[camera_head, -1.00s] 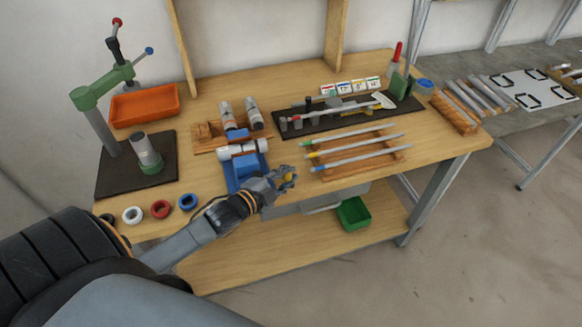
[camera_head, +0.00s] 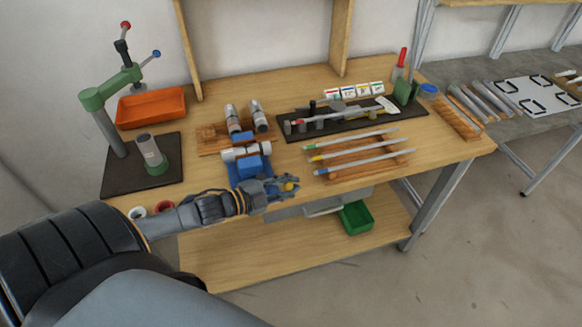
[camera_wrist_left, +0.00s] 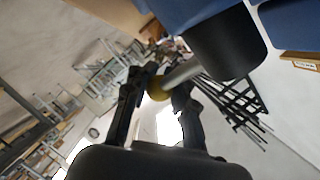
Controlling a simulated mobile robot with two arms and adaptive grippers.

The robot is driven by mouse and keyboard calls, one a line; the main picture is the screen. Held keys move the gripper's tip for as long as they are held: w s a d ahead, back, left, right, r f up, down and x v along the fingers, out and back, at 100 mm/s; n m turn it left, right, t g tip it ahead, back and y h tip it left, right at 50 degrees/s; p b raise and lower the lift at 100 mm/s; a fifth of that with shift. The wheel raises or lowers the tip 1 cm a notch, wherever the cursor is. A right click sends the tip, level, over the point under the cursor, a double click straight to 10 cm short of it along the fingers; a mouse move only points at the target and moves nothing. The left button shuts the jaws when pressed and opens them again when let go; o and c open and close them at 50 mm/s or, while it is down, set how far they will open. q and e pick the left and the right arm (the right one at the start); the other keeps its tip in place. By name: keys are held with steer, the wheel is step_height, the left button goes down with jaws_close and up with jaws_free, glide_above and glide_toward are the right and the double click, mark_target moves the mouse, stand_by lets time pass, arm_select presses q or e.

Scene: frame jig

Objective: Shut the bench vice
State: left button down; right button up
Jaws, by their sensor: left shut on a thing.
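The blue bench vice (camera_head: 252,166) stands at the front edge of the wooden bench. A pale cylinder (camera_head: 233,154) lies across it between its blue parts; whether the jaws touch it I cannot tell. My left gripper (camera_head: 285,187) is at the vice's front right, shut on the vice handle. The handle's yellow ball end (camera_head: 290,186) shows at the fingertips. In the left wrist view the grey handle bar (camera_wrist_left: 181,75) and yellow ball (camera_wrist_left: 157,88) lie between the fingers of my left gripper (camera_wrist_left: 158,92). My right gripper is not in view.
Wooden racks with several rods (camera_head: 350,152) stand right of the vice. A dark mat with tools (camera_head: 340,120) is behind them. A green press (camera_head: 105,110) and orange tray (camera_head: 150,107) are at left. A green bin (camera_head: 356,217) sits on the lower shelf.

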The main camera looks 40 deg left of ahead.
arm_select(q)
steer(key=c, duration=1.1)
jaws_free()
steer(key=shift+s+a, duration=0.15)
steer(key=shift+s, duration=0.05)
steer(key=v, duration=1.2)
steer(key=shift+s+f, duration=0.1)
